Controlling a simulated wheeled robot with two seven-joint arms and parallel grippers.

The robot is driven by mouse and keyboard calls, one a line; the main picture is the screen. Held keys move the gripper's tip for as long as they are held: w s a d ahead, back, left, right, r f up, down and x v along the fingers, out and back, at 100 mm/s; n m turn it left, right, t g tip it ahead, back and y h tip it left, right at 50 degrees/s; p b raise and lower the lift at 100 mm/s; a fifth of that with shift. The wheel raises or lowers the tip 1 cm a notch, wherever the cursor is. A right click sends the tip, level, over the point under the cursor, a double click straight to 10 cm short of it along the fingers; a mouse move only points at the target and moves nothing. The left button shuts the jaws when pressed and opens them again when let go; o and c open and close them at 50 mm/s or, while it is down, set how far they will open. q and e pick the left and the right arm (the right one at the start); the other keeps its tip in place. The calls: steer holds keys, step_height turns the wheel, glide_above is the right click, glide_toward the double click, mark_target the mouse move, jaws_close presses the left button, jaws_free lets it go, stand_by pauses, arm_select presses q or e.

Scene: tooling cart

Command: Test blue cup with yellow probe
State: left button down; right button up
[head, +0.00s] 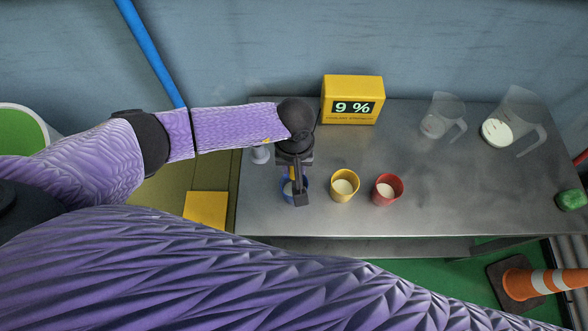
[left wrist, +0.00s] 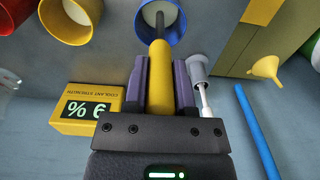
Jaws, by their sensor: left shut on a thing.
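The blue cup (head: 285,190) stands at the left end of the metal table, partly hidden by my left gripper (head: 295,180). It also shows at the top of the left wrist view (left wrist: 175,30), with pale liquid inside. My left gripper (left wrist: 160,80) is shut on the yellow probe (left wrist: 159,65), above the cup. The probe's dark tip (left wrist: 157,27) points down and appears inside the cup's mouth; I cannot tell how deep. A yellow meter (head: 350,88) at the table's back reads 9 %. My right gripper is not in view.
A yellow cup (head: 344,194) and a red cup (head: 386,195) stand to the right of the blue cup. A grey stand (head: 260,154) is left of my gripper. Two clear jugs, (head: 442,110) and (head: 520,105), and a green item (head: 571,199) are farther right. The table's middle is clear.

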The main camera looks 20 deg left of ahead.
arm_select(q)
step_height(320, 180, up, 8)
steer(key=p, duration=0.5)
steer(key=shift+p, duration=0.3)
steer(key=shift+r, duration=0.3)
steer(key=shift+f, duration=0.1)
stand_by(1.3)
step_height(320, 180, up, 4)
steer(key=p, duration=0.3)
stand_by(0.8)
